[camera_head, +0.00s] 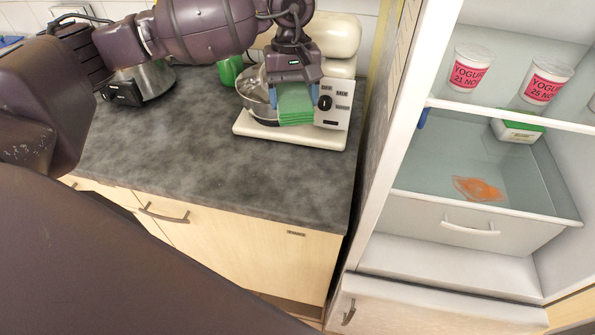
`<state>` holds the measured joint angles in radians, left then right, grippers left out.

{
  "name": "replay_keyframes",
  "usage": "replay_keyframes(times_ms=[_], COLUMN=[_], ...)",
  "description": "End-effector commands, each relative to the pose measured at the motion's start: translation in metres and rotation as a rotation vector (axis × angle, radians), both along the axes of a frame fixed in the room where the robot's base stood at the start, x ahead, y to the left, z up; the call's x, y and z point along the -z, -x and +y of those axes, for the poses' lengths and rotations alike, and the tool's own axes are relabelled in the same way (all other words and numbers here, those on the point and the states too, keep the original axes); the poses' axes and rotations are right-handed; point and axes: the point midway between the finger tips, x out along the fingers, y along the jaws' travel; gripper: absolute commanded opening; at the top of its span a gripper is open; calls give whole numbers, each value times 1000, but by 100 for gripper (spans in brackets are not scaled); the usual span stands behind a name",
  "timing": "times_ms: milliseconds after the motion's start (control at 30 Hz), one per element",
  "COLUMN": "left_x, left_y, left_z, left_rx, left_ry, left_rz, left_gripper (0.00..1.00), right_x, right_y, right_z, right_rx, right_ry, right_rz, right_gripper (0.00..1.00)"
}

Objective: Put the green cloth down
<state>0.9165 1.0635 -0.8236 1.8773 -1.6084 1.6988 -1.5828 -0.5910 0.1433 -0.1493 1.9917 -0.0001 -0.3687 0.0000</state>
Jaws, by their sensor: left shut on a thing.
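The green cloth (296,104) is a folded, layered pad. My left gripper (294,84) comes in from the upper left, points down and is shut on the cloth. The cloth hangs in front of the cream stand mixer (340,60), between its metal bowl (252,92) and its control panel. I cannot tell whether the cloth touches the mixer. My right gripper is not in view.
The dark grey worktop (215,165) is clear in front of the mixer. A kettle-like appliance (155,80) and a green object (229,70) stand further back.

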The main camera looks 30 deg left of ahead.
Motion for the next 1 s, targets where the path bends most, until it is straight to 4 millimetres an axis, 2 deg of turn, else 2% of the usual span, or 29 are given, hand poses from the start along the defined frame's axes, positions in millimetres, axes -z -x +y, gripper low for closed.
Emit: replay_keyframes(times_ms=[167, 700, 833, 1000], left_x=[19, 133, 150, 159], left_y=[1, 1, 0, 0], left_z=[0, 0, 0, 0], left_rx=[-24, -23, -23, -21], left_ry=[-1, 0, 0, 0], left_rz=[5, 5, 2, 1], left_gripper=[42, 42, 42, 42], right_x=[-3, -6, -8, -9], right_y=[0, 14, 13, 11], right_z=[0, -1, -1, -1], right_rx=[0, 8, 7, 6], right_ry=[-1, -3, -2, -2], right_rz=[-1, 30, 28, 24], right_gripper=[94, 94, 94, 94])
